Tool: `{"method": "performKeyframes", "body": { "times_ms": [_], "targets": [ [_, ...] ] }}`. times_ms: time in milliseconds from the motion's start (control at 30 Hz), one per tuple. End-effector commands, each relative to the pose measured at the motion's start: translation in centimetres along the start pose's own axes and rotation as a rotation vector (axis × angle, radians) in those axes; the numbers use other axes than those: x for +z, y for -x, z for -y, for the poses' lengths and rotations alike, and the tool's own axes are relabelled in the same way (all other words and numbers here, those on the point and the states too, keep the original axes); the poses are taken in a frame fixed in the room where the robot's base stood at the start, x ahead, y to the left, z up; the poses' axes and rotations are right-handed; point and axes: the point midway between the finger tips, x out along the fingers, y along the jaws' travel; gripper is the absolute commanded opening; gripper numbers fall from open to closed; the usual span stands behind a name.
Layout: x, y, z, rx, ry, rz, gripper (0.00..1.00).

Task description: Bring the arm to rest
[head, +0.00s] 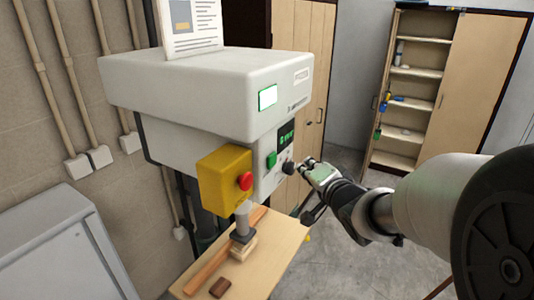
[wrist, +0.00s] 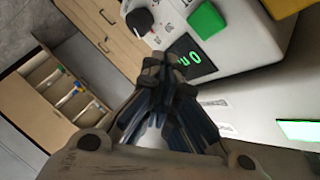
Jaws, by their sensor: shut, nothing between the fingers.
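My gripper (head: 305,165) is shut and empty. In the head view its fingertips are close to the black knob (head: 289,168) on the front panel of the white machine (head: 180,90); I cannot tell whether they touch it. In the wrist view my gripper (wrist: 166,62) points at the panel, with the black knob (wrist: 138,19) just beyond the tips and the green button (wrist: 206,22) to the right. The lit display (wrist: 192,58) lies beside the fingers. My arm reaches in from the right in the head view.
A yellow box with a red button (head: 244,181) sticks out left of the panel. Below, a wooden table (head: 270,250) holds wood strips and a small brown block (head: 220,287). An open cabinet (head: 412,90) stands at the back right. Floor is clear between.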

Motion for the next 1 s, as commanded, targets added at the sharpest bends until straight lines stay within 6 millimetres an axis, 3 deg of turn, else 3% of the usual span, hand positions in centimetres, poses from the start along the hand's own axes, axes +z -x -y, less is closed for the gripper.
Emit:
{"method": "performKeyframes", "body": {
  "times_ms": [400,567,767,867,1000],
  "targets": [
    [0.1,0.1,-0.2,0.006,0.008,-0.002,0.0],
    [1.1,1.7,-3.0,0.107,0.118,-0.02,0.0],
    [5.5,8.0,-10.8,0.386,0.383,0.049,0.0],
    [9.1,12.2,-14.9,0.505,0.501,0.16,0.0],
    [15.5,18.3,-20.2,0.604,0.644,0.383,0.0]
  ]
}}
